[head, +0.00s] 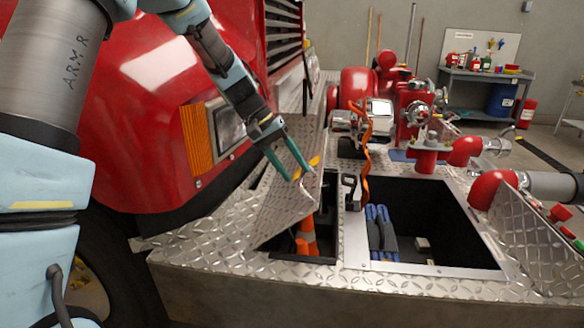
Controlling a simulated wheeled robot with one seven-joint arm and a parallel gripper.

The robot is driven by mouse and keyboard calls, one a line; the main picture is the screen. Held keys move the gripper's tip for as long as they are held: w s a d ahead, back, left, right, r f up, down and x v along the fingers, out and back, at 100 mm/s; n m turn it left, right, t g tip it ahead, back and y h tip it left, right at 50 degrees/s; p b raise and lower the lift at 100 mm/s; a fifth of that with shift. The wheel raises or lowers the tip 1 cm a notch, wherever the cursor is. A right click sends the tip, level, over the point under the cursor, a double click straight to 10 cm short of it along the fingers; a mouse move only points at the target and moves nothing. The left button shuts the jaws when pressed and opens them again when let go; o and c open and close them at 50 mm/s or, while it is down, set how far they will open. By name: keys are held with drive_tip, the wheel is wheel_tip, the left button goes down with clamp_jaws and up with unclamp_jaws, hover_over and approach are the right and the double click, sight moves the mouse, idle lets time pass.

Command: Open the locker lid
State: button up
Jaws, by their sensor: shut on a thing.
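The locker lid (290,207) is a diamond-plate panel on the bumper deck. It stands tilted up, with its right edge raised off the left opening. My gripper (300,176) is at the lid's upper right edge, its teal fingers shut on the lid's handle (306,188). The fingertips partly hide the grip. Below the raised edge, the locker opening (323,255) shows a dark inside with an orange cone (307,236) in it.
A second open compartment (440,220) to the right holds blue-and-black items (381,228). Another raised plate (530,230) stands at the far right. Red pump fittings (415,105) are behind. The red truck body (150,90) and headlight (226,127) are close on the left.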

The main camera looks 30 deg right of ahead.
drive_tip(key=shift+d, duration=0.1)
idle(0.5)
drive_tip(key=b+v, duration=0.2)
drive_tip(key=v, duration=0.9)
